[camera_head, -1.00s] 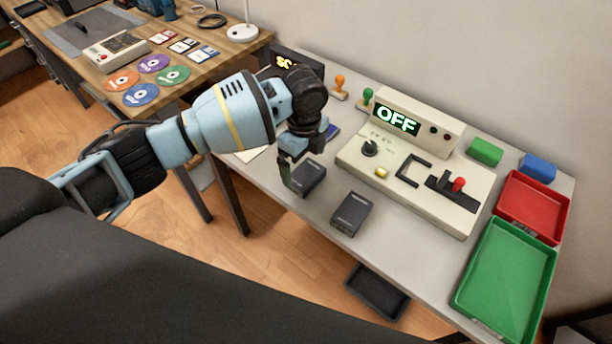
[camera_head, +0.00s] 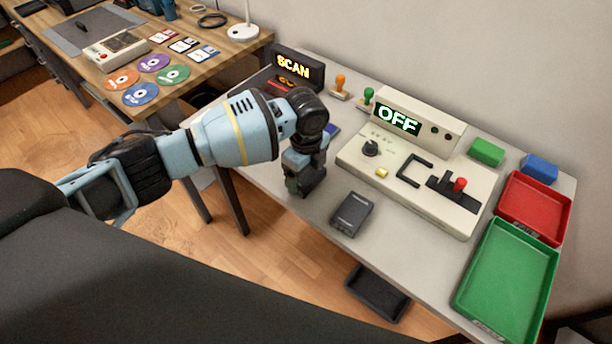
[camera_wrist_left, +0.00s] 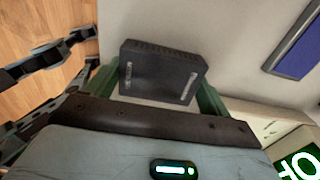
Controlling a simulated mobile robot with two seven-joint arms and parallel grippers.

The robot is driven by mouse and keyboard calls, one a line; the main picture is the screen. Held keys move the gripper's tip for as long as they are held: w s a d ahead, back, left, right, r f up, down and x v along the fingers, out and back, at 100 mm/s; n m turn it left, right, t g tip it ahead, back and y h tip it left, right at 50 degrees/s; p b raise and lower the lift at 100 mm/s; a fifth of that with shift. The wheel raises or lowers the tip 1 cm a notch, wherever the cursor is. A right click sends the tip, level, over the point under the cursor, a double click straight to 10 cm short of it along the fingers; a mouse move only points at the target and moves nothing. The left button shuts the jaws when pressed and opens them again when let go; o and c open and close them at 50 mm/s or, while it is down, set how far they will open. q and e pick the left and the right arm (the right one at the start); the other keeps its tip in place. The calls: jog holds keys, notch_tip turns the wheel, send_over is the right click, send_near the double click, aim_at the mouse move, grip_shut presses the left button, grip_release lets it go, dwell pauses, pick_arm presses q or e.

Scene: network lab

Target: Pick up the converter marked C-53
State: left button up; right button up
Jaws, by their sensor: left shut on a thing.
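My left gripper (camera_head: 303,190) is low over the front part of the grey table. In the left wrist view its green fingers (camera_wrist_left: 157,82) are shut on a dark box-shaped converter (camera_wrist_left: 160,70), one finger on each side. The gripper hides this converter in the head view. I cannot tell whether it is clear of the table. A second dark converter (camera_head: 352,213) lies on the table to the right of the gripper, apart from it. I cannot read the marking on either one. My right gripper is not in view.
A beige control box (camera_head: 415,185) with an OFF display stands behind. A red tray (camera_head: 533,208) and a green tray (camera_head: 505,280) are at the right. A SCAN sign (camera_head: 295,68) stands at the back. A dark bin (camera_head: 376,293) is below the table's front edge.

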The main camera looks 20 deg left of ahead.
aim_at(303, 176)
pick_arm(q)
jog(key=shift+c, duration=0.7)
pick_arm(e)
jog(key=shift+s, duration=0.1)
pick_arm(q)
jog(key=shift+r, duration=0.1)
jog(key=shift+r, duration=0.5)
jog(key=r, duration=0.1)
jog(key=s+r, duration=0.1)
jog(key=shift+a+r, duration=0.2)
jog(key=shift+r, duration=0.1)
jog(key=s+a+p, duration=0.1)
jog(key=s+a, duration=0.1)
jog(key=s, duration=0.5)
jog(key=s+a+r+p, duration=0.1)
jog(key=s+a, duration=0.2)
jog(key=s, duration=0.4)
jog(key=shift+r, duration=0.15)
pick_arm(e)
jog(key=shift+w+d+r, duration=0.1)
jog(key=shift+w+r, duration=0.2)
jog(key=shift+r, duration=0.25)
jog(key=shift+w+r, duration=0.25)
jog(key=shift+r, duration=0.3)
